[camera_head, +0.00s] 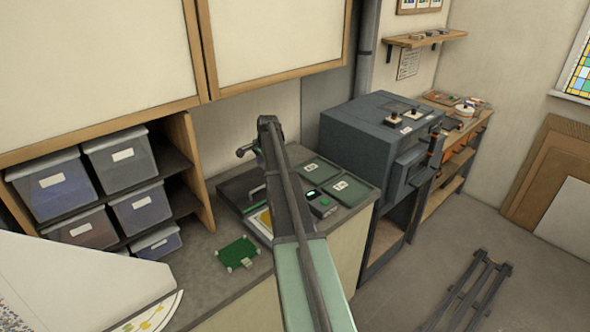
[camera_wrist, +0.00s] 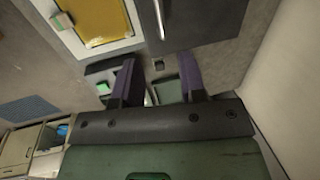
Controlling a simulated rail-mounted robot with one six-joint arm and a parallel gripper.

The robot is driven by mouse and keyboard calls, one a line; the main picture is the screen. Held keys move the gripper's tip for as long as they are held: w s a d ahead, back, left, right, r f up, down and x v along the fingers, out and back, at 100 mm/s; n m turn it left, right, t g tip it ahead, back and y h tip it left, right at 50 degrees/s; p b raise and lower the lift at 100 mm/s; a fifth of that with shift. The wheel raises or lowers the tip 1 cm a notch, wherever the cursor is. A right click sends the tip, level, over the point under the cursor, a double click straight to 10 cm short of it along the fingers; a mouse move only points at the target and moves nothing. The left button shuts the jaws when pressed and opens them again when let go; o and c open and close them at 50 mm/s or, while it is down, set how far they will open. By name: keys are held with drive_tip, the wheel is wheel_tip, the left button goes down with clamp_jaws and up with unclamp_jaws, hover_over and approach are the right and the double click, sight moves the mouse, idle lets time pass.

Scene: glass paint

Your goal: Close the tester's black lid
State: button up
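The tester's black lid (camera_head: 238,187) sits on the counter's back part, with its metal handle (camera_head: 257,190) showing. The tester's yellow bed (camera_head: 264,219) is uncovered beside it and partly hidden by my arm. In the wrist view the dark lid (camera_wrist: 205,17) and its bar handle (camera_wrist: 160,18) are at the top, right of the yellow bed (camera_wrist: 100,20) in its white frame. My gripper (camera_head: 250,154) is above the counter behind the lid. In the wrist view its purple fingers (camera_wrist: 160,80) are apart with nothing between them; the handle lies beyond them, apart.
A green circuit board (camera_head: 237,252) lies on the counter in front. Two green trays (camera_head: 348,189) and a small device with a lit green screen (camera_head: 318,203) are on the right, beside a large grey machine (camera_head: 375,130). Shelved bins (camera_head: 122,160) and an overhead cabinet (camera_head: 275,42) bound the left and top.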

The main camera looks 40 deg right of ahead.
sight(258, 189)
drive_tip(key=f+b, duration=0.3)
drive_tip(key=w+a+f+b, duration=0.1)
drive_tip(key=f+b, duration=0.3)
drive_tip(key=w+a+f+b, duration=0.1)
drive_tip(key=f+b, duration=0.2)
drive_tip(key=b, duration=0.1)
drive_tip(key=shift+w+a+f, duration=0.15)
drive_tip(key=shift+a+f, duration=0.05)
drive_tip(key=shift+f, duration=0.15)
drive_tip(key=shift+r, duration=0.1)
drive_tip(key=shift+r, duration=0.1)
drive_tip(key=shift+c, duration=0.5)
clamp_jaws()
